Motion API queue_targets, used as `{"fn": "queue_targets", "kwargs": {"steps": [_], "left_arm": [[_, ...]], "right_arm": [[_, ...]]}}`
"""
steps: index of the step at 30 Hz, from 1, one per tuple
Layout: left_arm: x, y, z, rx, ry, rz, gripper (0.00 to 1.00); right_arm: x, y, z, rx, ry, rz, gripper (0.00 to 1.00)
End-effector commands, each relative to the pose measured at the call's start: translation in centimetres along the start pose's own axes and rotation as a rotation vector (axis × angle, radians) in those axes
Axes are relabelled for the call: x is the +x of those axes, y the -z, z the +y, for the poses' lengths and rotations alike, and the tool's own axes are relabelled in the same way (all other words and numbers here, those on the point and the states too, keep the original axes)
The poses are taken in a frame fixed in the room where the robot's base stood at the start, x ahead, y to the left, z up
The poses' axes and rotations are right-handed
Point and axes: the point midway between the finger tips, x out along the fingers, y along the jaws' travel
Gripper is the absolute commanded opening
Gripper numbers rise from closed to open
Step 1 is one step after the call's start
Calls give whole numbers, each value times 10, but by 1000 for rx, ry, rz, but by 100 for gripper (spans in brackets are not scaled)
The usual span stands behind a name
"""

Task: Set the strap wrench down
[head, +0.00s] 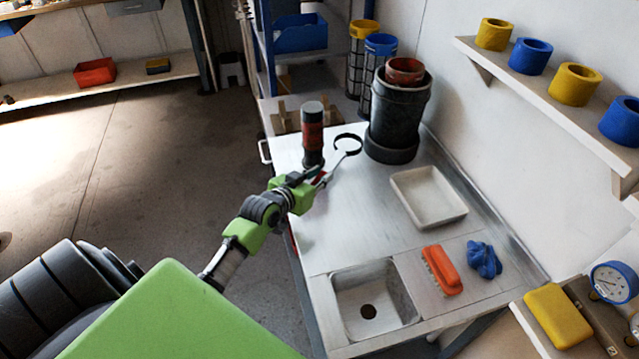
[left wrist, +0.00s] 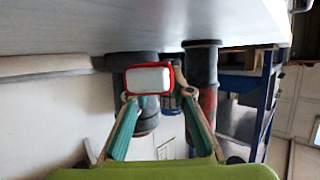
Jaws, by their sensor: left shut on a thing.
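My left gripper (head: 314,181) is shut on the strap wrench. Its black strap loop (head: 348,150) points away from the gripper, toward the back of the steel counter (head: 345,235). In the left wrist view, which looks upside down, a red-rimmed white part (left wrist: 150,80) sits between the fingertips (left wrist: 157,95) and seems to be the wrench's handle. The wrench appears held over the counter's left part; its exact height is hard to tell. My right gripper is not in view.
A black and red bottle (head: 312,135) stands just behind the gripper. A dark cylindrical vessel (head: 398,115) stands at the back. A white tray (head: 428,196), orange brush (head: 441,270), blue cloth (head: 484,260) and sink (head: 374,300) lie right and nearer. The counter's middle is clear.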

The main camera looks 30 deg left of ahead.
Motion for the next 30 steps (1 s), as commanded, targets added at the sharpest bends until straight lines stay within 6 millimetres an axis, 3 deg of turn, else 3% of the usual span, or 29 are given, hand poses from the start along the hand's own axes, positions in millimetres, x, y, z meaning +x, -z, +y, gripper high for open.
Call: {"fn": "queue_targets", "kwargs": {"steps": [5, 17, 18, 19, 30], "left_arm": [[7, -23, 0, 0, 1, -3, 0], [9, -28, 0, 1, 1, -1, 0], [9, -29, 0, 0, 1, -4, 32], [9, -29, 0, 0, 1, -4, 38], [8, -26, 0, 0, 1, -4, 38]], "right_arm": [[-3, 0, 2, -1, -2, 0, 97], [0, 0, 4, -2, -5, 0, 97], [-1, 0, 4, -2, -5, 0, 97], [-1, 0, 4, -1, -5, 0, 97], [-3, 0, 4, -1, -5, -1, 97]]}}
